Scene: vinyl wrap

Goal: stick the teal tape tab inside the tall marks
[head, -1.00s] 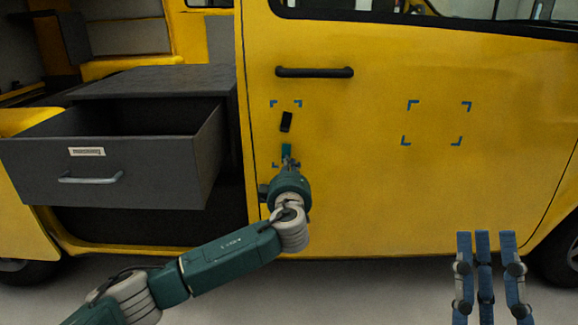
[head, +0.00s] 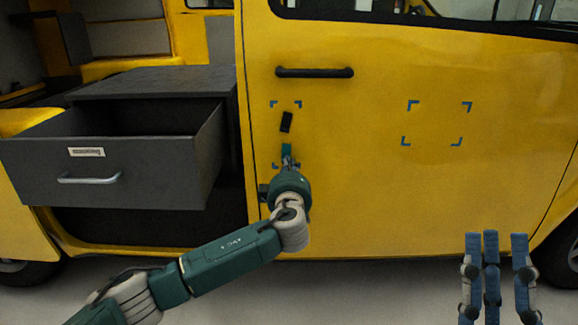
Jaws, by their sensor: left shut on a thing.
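The teal tape tab (head: 286,149) is a small upright strip in front of the yellow door. My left gripper (head: 287,159) is shut on its lower end, with the arm coming up from the lower left. Whether the tab touches the door cannot be told. The tall marks (head: 272,104) are blue corner brackets on the door's left part. The tab lies between their top and bottom corners in the picture; the lower right corner is hidden by my gripper. My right gripper (head: 497,245) shows blue fingers, spread and empty, at the bottom right.
A small black piece (head: 286,122) sits on the door just above the tab, within the tall marks. Wider blue marks (head: 437,104) are to the right. A black handle (head: 314,72) is above. An open grey drawer (head: 110,165) juts out at left.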

